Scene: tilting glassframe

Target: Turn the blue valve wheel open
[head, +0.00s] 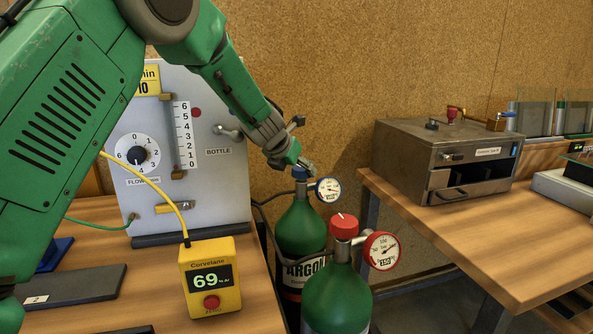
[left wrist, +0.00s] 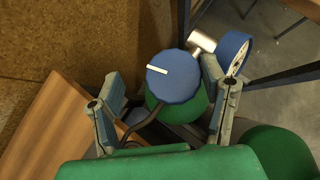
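The blue valve wheel (left wrist: 172,77) is a round knob with a white mark line, on top of the rear green bottle (head: 299,230). In the head view the wheel (head: 299,173) shows only in part under my left gripper (head: 297,159). My left gripper points down at it from above. In the left wrist view its two fingers stand apart, one on each side of the wheel, with gaps between; the gripper (left wrist: 163,79) is open and empty. I cannot tell how far above the wheel the fingertips are. My right gripper is not in view.
A blue-rimmed gauge (head: 328,189) sits beside the wheel. In front stands another green bottle (head: 337,300) with a red wheel (head: 344,226) and a red gauge (head: 381,251). A grey panel (head: 215,185) and a yellow meter (head: 209,278) are left; a metal box (head: 440,160) is right.

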